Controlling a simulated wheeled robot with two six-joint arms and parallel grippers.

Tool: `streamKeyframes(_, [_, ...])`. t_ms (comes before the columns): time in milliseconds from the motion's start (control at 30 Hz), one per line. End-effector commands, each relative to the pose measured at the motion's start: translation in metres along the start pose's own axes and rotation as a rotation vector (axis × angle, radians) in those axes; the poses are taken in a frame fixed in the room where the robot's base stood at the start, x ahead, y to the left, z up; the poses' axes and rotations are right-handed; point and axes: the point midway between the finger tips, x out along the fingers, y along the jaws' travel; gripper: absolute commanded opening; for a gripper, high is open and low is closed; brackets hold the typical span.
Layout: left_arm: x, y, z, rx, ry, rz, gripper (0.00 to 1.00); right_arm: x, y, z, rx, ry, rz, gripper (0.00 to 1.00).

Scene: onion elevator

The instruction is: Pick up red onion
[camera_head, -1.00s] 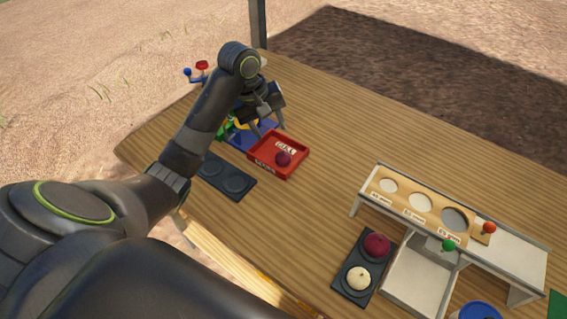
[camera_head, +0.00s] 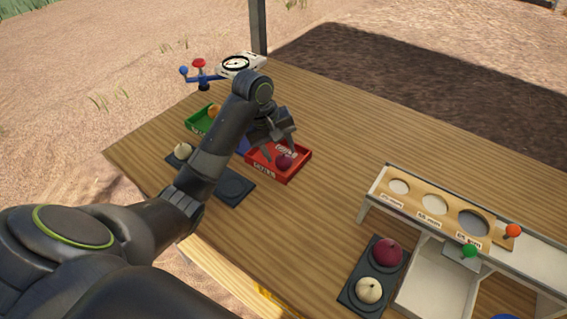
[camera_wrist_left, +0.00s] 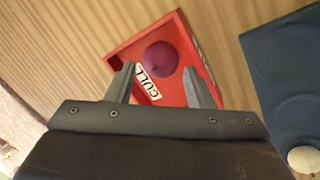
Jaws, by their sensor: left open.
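A red onion (camera_head: 285,162) sits inside the red tray (camera_head: 262,170) labelled CULL. It also shows in the left wrist view (camera_wrist_left: 161,59), against the tray's red floor. My left gripper (camera_head: 280,150) is open, with its fingers pointing down over the tray. In the left wrist view the fingertips (camera_wrist_left: 158,70) lie either side of the onion, with nothing held; their height above it is hard to tell. A second, larger red onion (camera_head: 388,250) sits in a dark two-well holder (camera_head: 350,301) at the lower right, beside a white onion (camera_head: 369,290). My right gripper is not in view.
Another dark holder (camera_head: 234,188) lies left of the red tray, with a white onion (camera_head: 183,151) at its far end. A green tray (camera_head: 197,122) and a dial scale (camera_head: 237,65) are behind. A sizing stand (camera_head: 368,210) is right. The wooden table's middle is clear.

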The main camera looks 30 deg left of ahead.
Motion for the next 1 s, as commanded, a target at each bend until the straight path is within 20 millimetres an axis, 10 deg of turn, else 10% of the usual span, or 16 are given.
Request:
streamKeyframes(233, [0.035,-0.002,-0.001,-0.001,-0.002,-0.002,0.48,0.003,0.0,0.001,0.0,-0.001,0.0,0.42])
streamKeyframes(467, [0.036,-0.002,-0.001,0.0,0.0,-0.001,0.47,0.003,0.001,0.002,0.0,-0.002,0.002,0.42])
streamKeyframes(700, [0.036,-0.001,-0.001,0.0,0.0,-0.001,0.19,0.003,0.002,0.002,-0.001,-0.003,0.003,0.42])
streamKeyframes(1000, [0.032,0.0,-0.002,0.0,0.001,-0.001,0.19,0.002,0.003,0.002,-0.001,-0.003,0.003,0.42])
